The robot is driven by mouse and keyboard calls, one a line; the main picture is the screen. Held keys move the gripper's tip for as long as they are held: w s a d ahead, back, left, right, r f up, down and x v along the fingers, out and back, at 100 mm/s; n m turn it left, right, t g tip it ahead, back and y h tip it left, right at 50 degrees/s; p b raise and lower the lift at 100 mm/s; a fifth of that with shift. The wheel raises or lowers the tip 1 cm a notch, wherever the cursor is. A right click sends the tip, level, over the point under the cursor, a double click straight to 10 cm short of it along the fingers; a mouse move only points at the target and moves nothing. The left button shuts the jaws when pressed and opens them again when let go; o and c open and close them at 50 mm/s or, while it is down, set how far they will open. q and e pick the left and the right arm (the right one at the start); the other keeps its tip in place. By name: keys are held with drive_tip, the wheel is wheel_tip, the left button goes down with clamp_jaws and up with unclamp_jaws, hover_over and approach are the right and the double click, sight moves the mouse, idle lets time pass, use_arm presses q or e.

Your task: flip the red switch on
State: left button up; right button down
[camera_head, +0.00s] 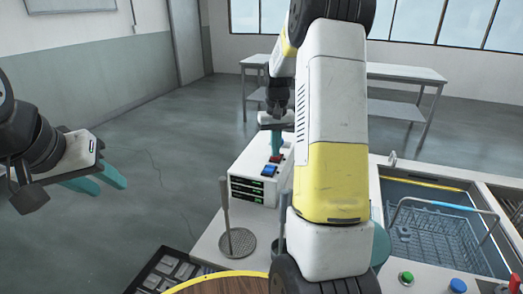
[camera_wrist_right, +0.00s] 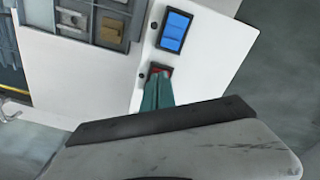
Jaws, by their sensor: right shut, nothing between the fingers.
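The red switch (camera_head: 277,158) sits on top of a white control box (camera_head: 247,172), beside a blue-lit panel (camera_head: 269,171). In the right wrist view the red switch (camera_wrist_right: 163,70) shows just beyond my fingertips, partly covered by them. My right gripper (camera_head: 276,152) points down at the switch with its teal fingers together and empty. In the right wrist view its fingertips (camera_wrist_right: 156,78) overlap the switch's edge; I cannot tell whether they touch or which way the switch is tilted. My left gripper (camera_head: 106,182) is open and empty at the far left, away from the box.
A round perforated strainer with an upright handle (camera_head: 237,242) stands in front of the box. A tank with a wire basket (camera_head: 432,236) is at the right. Green (camera_head: 406,278) and blue (camera_head: 457,285) buttons are at the front right. My right arm hides the middle.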

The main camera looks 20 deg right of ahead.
drive_tip(key=shift+f, duration=0.4)
drive_tip(key=shift+r, duration=3.5)
drive_tip(key=shift+s+a+r, duration=0.15)
drive_tip(key=shift+r, duration=0.05)
drive_tip(key=s+a+r+n+t+y, duration=0.1)
drive_tip(key=s+a+r+t, duration=0.2)
drive_tip(key=s+a+r, duration=0.55)
drive_tip(key=s+a+n+t+y, duration=0.1)
drive_tip(key=s+a+t, duration=0.2)
drive_tip(key=s, duration=1.4)
drive_tip(key=shift+a+f, duration=0.2)
drive_tip(key=shift+a, duration=0.95)
